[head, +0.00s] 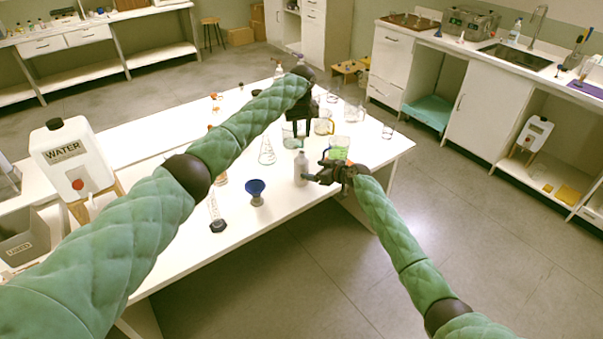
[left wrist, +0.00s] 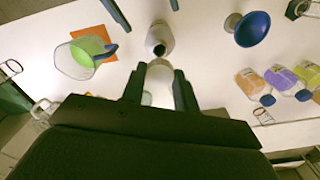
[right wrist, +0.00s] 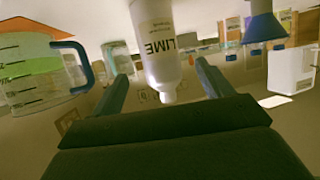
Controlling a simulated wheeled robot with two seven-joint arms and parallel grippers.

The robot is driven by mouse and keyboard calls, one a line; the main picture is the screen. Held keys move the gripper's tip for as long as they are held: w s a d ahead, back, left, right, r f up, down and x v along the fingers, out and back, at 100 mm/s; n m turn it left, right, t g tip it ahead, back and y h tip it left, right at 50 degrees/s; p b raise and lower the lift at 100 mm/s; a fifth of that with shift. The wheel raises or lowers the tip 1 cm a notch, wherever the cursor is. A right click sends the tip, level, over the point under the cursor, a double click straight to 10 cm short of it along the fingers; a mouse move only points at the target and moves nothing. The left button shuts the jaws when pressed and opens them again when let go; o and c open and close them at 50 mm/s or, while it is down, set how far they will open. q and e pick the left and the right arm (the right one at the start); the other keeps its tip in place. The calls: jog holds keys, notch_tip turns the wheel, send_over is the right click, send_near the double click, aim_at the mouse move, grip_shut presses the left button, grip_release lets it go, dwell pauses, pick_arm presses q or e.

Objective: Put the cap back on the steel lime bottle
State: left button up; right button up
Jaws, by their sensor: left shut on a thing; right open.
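The steel lime bottle (head: 300,168) stands upright near the table's front edge. In the left wrist view its open dark mouth shows on the bottle (left wrist: 160,34). In the right wrist view the bottle (right wrist: 158,40) appears upside down with its LIME label. My left gripper (head: 302,132) is above the bottle, shut on a pale rounded piece, which looks like the cap (left wrist: 159,78). The cap is apart from the mouth in that view. My right gripper (head: 322,173) is open beside the bottle at low height. In its wrist view the bottle shows between the spread fingers (right wrist: 162,72).
A blue funnel (head: 256,188) stands left of the bottle. A beaker with green liquid (head: 339,148) on an orange mat (left wrist: 82,46) is close on the right. A glass flask (head: 267,152) and more glassware stand behind. The table's front edge is close.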

jog(key=x, duration=0.8)
jog(key=shift+c, duration=0.5)
jog(key=c, duration=1.4)
pick_arm(q)
send_over(302, 153)
jog(key=shift+w+f, duration=0.15)
jog(key=shift+f, duration=2.25)
jog(key=shift+f, duration=0.9)
jog(key=shift+f, duration=0.55)
